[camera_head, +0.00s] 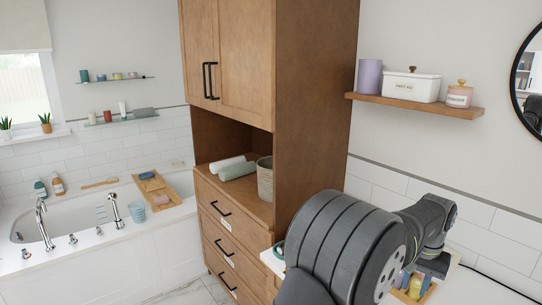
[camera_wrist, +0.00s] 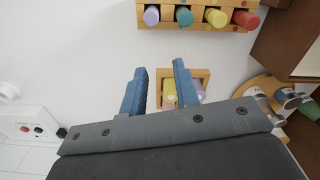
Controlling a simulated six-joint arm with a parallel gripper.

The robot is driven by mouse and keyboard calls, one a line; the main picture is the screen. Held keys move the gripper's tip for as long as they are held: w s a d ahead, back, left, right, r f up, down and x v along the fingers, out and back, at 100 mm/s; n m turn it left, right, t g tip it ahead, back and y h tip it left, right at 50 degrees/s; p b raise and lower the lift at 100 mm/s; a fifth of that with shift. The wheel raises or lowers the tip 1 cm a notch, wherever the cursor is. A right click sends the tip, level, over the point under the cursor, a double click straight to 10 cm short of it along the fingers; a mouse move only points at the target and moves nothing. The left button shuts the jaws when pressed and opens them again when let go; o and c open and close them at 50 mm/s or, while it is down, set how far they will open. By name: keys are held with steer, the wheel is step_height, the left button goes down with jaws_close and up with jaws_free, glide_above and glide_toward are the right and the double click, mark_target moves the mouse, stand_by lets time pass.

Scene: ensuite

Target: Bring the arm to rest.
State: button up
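My gripper (camera_wrist: 159,68) shows in the wrist view as two blue fingers standing apart, with bare white surface between their tips. It is open and holds nothing. The fingers point towards a white surface, and a small wooden tray (camera_wrist: 205,74) with yellow and lilac items in it lies just beyond the right finger, partly hidden by it. I cannot tell how far the fingertips are above the surface. In the head view, my dark grey arm fills the lower right, and its wrist reaches over the white counter at right. The fingers cannot be made out there.
A wooden rack (camera_wrist: 230,3) with several coloured cylinders lies at the wrist view's top. A round wooden board (camera_wrist: 262,84) with jars is at right. In the head view, a tall wooden cabinet (camera_head: 318,100) stands left of my arm, and a loaded wall shelf (camera_head: 415,105) hangs above it.

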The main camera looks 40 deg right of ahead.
steer(key=w+d+f, duration=0.1)
steer(key=w+f, duration=0.2)
steer(key=w, duration=0.2)
steer(key=w+d+f, duration=0.2)
steer(key=w, duration=0.4)
steer(key=w+d+f, duration=0.1)
steer(key=w+f, duration=0.2)
steer(key=w, duration=0.2)
steer(key=shift+w+d+f, duration=0.25)
steer(key=shift+d+f, duration=0.05)
steer(key=shift+d, duration=0.05)
steer(key=shift+f, duration=0.4)
steer(key=s+a+r, duration=0.2)
steer(key=s+r, duration=0.2)
steer(key=s, duration=0.4)
steer(key=s+a+r, duration=0.2)
steer(key=s+r, duration=0.3)
steer(key=s, duration=0.3)
steer(key=shift+s+a+r, duration=0.2)
steer(key=shift+s+a, duration=0.15)
steer(key=shift+a, duration=0.05)
